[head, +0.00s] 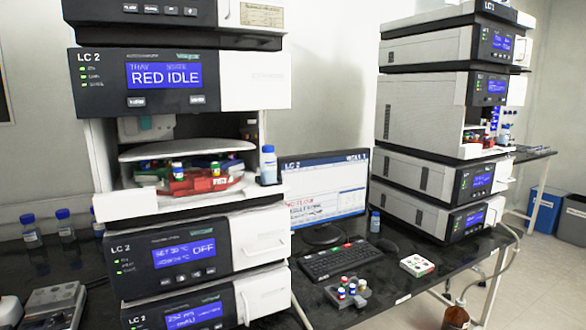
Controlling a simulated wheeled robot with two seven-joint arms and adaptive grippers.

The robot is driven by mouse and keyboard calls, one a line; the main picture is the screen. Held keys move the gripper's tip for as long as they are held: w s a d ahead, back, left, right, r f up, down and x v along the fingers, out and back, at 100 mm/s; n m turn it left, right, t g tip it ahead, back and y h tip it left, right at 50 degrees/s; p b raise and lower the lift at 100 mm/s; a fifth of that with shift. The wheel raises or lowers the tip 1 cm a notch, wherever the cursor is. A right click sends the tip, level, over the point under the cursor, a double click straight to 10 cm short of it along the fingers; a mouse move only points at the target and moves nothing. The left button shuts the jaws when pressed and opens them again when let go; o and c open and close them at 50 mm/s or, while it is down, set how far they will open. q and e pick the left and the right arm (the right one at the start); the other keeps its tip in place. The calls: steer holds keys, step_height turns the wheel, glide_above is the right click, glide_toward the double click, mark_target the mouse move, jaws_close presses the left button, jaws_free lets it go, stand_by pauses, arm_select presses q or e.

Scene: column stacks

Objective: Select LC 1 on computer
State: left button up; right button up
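The computer monitor (325,190) stands on the black bench between two instrument stacks. Its screen is lit, with "LC 2" at the top left and a line of red text lower down; the small text is too blurred to read. A black keyboard (341,260) with a few coloured keys lies in front of it, and a dark mouse (384,244) lies to its right. The near left stack (180,80) is labelled LC 2 and shows "RED IDLE". The right stack (420,110) has a label too small to read surely. Neither of my grippers is in view.
A blue-capped bottle (375,222) stands by the monitor. A brown bottle (456,317) and blue bin (545,210) are at right.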

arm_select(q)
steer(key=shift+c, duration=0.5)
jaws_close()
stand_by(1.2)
